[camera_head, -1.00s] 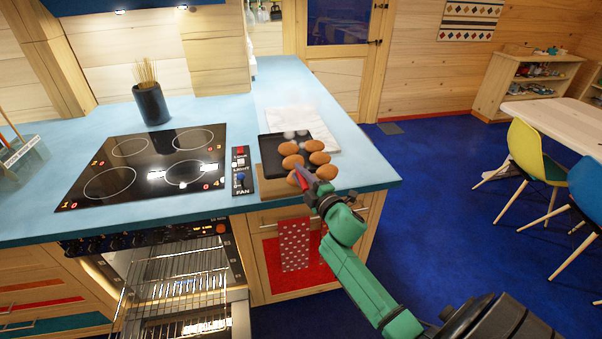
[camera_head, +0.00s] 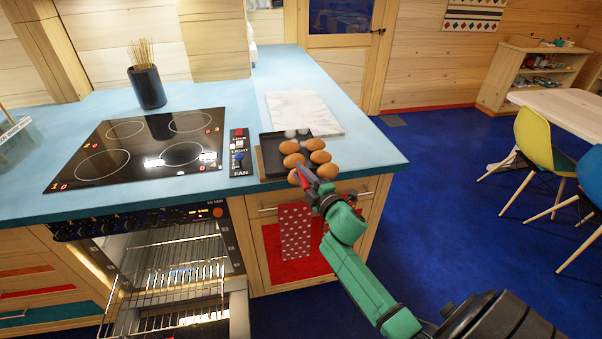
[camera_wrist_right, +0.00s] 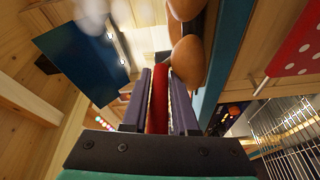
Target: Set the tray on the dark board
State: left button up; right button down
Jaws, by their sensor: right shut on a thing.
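The dark tray (camera_head: 271,142) carries several brown round pieces (camera_head: 318,157), like eggs or buns, at the counter's front right. My right gripper (camera_head: 304,177) is at the tray's near side, shut on a red part that looks like its handle (camera_wrist_right: 159,100); brown pieces also show just beyond the fingers in the right wrist view (camera_wrist_right: 187,62). A brown board edge (camera_head: 259,166) shows left of and below the tray, which hides most of it. I cannot tell whether the tray touches the board. My left gripper is not in view.
A pale marbled slab (camera_head: 305,110) lies behind the tray. The hob (camera_head: 140,150) and a FAN/LIGHT panel (camera_head: 239,155) are to the left. Below, the oven (camera_head: 170,270) stands open with racks out. A utensil pot (camera_head: 149,88) stands at the back.

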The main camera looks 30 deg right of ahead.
jog(key=shift+f, duration=0.4)
dwell(0.3)
jog(key=c, duration=0.6)
grip_release()
jog(key=shift+r, duration=0.1)
jog(key=shift+s+f, duration=0.1)
jog(key=shift+f, duration=0.2)
jog(key=s+b, duration=0.3)
jog(key=s, duration=1.1)
jog(key=s+f+m+g, duration=0.2)
jog(key=f+m+g, duration=0.1)
jog(key=f, duration=0.8)
jog(key=s+f+m+g+h, duration=0.1)
jog(key=s+f+m+g, duration=0.15)
jog(key=f, duration=0.85)
jog(key=s+f+m+g, duration=0.3)
jog(key=f, duration=0.8)
jog(key=s+a+f+m+g, duration=0.2)
jog(key=s+a+f+g, duration=0.1)
jog(key=s+f, duration=0.7)
jog(key=s+a+f+m+g+y, duration=0.1)
jog(key=s+a+f+g, duration=0.3)
jog(key=s+f, duration=0.6)
jog(key=s+m+g, duration=0.1)
jog(key=s+g, duration=0.1)
jog(key=s, duration=0.3)
jog(key=shift+s, duration=0.15)
